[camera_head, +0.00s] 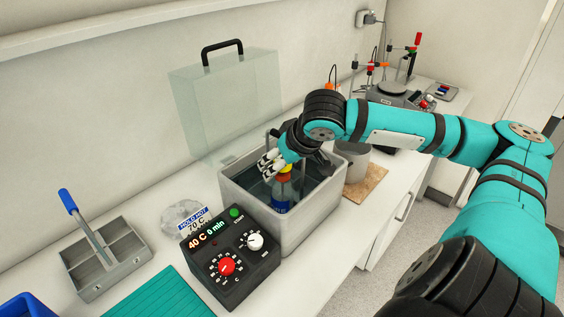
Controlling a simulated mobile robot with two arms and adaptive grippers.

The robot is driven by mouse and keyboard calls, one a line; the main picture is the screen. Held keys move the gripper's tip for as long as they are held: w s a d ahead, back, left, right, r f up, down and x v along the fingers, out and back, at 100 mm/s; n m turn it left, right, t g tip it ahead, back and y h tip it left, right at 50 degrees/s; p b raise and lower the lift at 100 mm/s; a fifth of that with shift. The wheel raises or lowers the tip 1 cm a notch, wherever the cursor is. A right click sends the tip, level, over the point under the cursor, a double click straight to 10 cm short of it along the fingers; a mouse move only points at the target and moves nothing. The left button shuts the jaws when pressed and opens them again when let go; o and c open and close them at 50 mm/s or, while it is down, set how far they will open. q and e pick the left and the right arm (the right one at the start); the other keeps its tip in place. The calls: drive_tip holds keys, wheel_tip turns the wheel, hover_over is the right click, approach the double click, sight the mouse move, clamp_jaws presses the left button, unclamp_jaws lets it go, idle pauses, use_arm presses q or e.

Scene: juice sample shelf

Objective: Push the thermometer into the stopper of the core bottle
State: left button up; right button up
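A bottle (281,196) with a yellow top, a reddish-orange body and a blue lower part stands in the grey water bath (310,222). It is probably the core bottle. My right gripper (277,163) reaches over the bath from the right, with its pale fingers close around or beside the bottle's yellow top. I cannot tell whether the fingers touch it or how far apart they are. No thermometer can be made out clearly, and the stopper is partly hidden by the gripper. My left gripper is not in view.
A black control box (232,258) reading 40 C and 0 min stands before the bath. A clear lid (225,100) with a black handle stands behind. A grey compartment caddy (108,262), teal mat (160,295), grey beaker (356,162) and stirrer station (395,96) are around it.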

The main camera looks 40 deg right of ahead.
drive_tip(key=shift+s+d+r, duration=0.1)
drive_tip(key=shift+s+r, duration=0.15)
drive_tip(key=shift+r, duration=0.25)
drive_tip(key=v, duration=1.1)
drive_tip(key=shift+s+f, duration=0.15)
drive_tip(key=shift+f, duration=0.05)
